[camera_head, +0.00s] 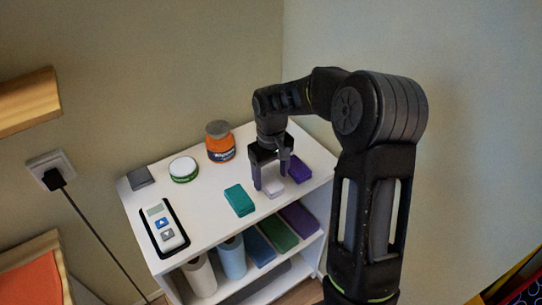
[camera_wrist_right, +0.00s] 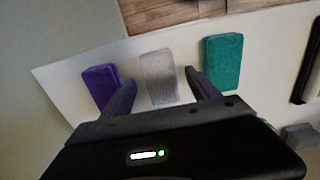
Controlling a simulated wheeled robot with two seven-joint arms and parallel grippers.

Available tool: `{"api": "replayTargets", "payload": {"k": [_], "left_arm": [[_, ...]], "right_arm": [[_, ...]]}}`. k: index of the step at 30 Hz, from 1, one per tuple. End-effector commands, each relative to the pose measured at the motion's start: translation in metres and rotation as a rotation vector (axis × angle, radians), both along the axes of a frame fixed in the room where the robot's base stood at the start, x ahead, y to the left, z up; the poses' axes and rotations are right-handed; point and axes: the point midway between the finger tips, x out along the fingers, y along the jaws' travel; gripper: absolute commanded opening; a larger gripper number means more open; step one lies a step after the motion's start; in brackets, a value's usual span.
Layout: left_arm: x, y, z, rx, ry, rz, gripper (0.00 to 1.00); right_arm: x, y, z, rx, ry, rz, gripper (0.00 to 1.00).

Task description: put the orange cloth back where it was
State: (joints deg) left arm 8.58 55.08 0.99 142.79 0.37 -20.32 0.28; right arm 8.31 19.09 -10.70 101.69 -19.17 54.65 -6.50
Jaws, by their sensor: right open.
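No folded orange cloth is plain to see. An orange surface (camera_head: 30,281) in a wooden frame shows at the lower left of the head view; I cannot tell whether it is cloth. My right gripper (camera_head: 270,178) is open over the white shelf top, its fingers either side of a pale grey block (camera_head: 274,190). The right wrist view shows the pale block (camera_wrist_right: 158,78) between the fingers, not visibly gripped. A teal block (camera_head: 239,200) and a purple block (camera_head: 299,169) lie on either side of it. My left gripper is out of view.
On the white shelf unit (camera_head: 210,215) stand an orange jar (camera_head: 220,145), a round green-white tin (camera_head: 184,169), a dark grey block (camera_head: 140,178) and a device in a black tray (camera_head: 163,226). Rolls and folded coloured items fill the lower shelf. A wall socket (camera_head: 50,168) has a cable.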

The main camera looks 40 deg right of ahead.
Motion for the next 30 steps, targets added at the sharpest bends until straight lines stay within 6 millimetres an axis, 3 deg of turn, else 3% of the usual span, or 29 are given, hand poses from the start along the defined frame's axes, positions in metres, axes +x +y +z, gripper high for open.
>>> {"api": "replayTargets", "payload": {"k": [9, 15, 30], "left_arm": [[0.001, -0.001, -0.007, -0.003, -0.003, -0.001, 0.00], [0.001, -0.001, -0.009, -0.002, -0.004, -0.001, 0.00], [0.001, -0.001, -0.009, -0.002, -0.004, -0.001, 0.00]], "right_arm": [[0.001, 0.000, 0.065, -0.001, -0.007, 0.000, 0.70], [0.001, 0.000, 0.095, 0.000, -0.004, 0.000, 0.70], [0.000, 0.000, 0.102, 0.000, -0.001, 0.000, 0.70]]}}
